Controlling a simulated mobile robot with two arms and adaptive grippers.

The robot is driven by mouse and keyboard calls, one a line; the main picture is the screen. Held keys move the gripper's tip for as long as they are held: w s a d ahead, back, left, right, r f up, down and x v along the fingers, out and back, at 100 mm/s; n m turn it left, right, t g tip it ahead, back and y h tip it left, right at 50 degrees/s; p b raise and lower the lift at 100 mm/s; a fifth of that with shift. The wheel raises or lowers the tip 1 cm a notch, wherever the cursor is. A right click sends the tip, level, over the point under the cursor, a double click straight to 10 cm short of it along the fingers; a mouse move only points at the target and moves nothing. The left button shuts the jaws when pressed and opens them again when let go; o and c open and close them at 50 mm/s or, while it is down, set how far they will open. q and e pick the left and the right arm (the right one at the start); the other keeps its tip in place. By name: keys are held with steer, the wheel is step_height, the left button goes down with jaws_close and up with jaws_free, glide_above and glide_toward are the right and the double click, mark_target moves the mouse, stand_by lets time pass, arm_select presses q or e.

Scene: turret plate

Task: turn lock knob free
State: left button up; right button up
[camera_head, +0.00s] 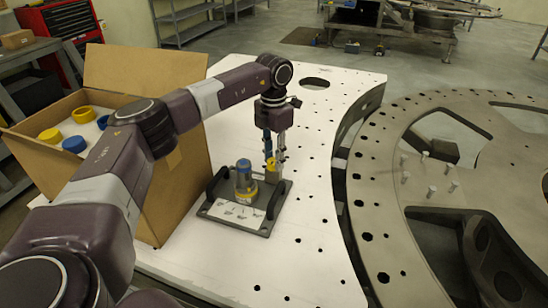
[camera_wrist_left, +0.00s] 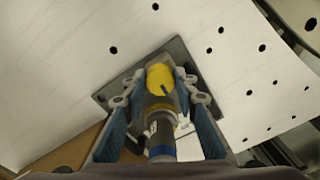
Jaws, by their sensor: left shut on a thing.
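The yellow lock knob (camera_head: 272,164) stands on the dark grey plate with two black handles (camera_head: 225,214). In the left wrist view the knob (camera_wrist_left: 160,77) is a round yellow cap with a dark mark on its face. My left gripper (camera_head: 274,158) reaches down from above with its fingers on both sides of the knob; its fingertips (camera_wrist_left: 161,84) are shut on it in the wrist view. The fingers partly hide the knob in the head view. My right gripper is not in view.
A cardboard box (camera_head: 185,170) with yellow and blue caps stands at the left. The white table (camera_head: 315,250) with holes is clear to the right of the plate. A large grey ring (camera_head: 385,205) with several upright bolts lies beyond the table's curved edge.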

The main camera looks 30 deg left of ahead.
mark_target(274, 160)
arm_select(q)
steer(key=shift+w+r+n, duration=0.1)
steer(key=shift+n, duration=0.4)
steer(key=o, duration=1.2)
step_height(274, 160, up, 12)
steer(key=shift+a+f, duration=0.1)
